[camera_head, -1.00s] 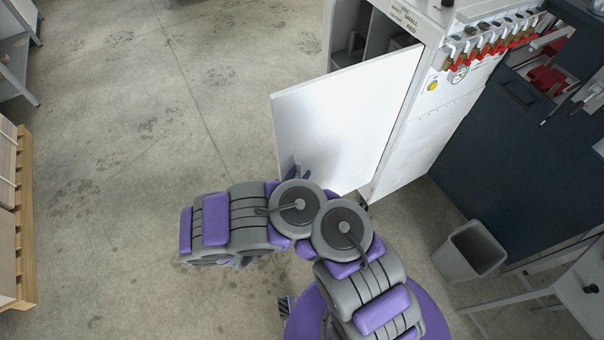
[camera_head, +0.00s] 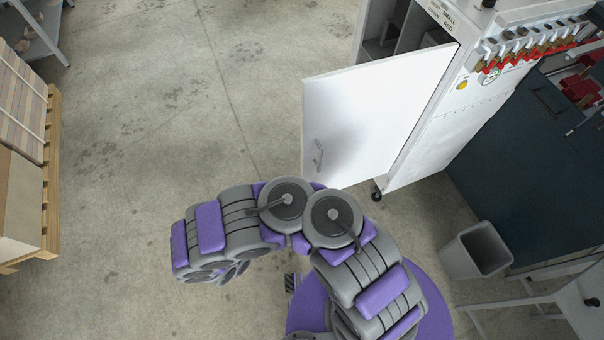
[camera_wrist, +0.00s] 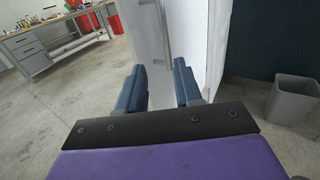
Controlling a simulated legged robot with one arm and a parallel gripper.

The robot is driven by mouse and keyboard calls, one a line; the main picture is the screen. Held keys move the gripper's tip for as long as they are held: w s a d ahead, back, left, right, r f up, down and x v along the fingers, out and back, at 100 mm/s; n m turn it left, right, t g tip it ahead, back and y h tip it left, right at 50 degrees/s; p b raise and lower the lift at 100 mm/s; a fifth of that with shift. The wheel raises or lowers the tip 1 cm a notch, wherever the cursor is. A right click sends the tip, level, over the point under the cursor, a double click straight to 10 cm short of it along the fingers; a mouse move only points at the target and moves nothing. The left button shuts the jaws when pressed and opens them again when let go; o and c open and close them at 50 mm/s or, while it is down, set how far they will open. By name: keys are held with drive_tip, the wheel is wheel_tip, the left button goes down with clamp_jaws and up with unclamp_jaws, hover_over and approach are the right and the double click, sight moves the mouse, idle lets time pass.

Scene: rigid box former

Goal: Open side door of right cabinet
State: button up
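The white side door (camera_head: 375,112) of the white cabinet (camera_head: 440,130) stands swung well open in the head view, with dark compartments showing behind it. Its small grey handle (camera_head: 319,154) is on the door face near the free edge. In the wrist view the door (camera_wrist: 146,38) fills the upper middle, and its handle (camera_wrist: 166,30) shows between and beyond the fingers. My gripper (camera_wrist: 160,78) has its two dark blue fingers spread apart with nothing between them. It is clear of the handle. In the head view my arm hides the gripper.
A grey bin (camera_head: 474,250) stands right of the cabinet, beside a metal-framed table (camera_head: 555,285). A pallet with stacked boxes (camera_head: 22,165) is at the left. A workbench (camera_wrist: 55,45) shows in the wrist view. Concrete floor left of the door is open.

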drive_tip(key=v, duration=0.3)
drive_tip(key=shift+s, duration=0.35)
drive_tip(key=shift+a, duration=0.15)
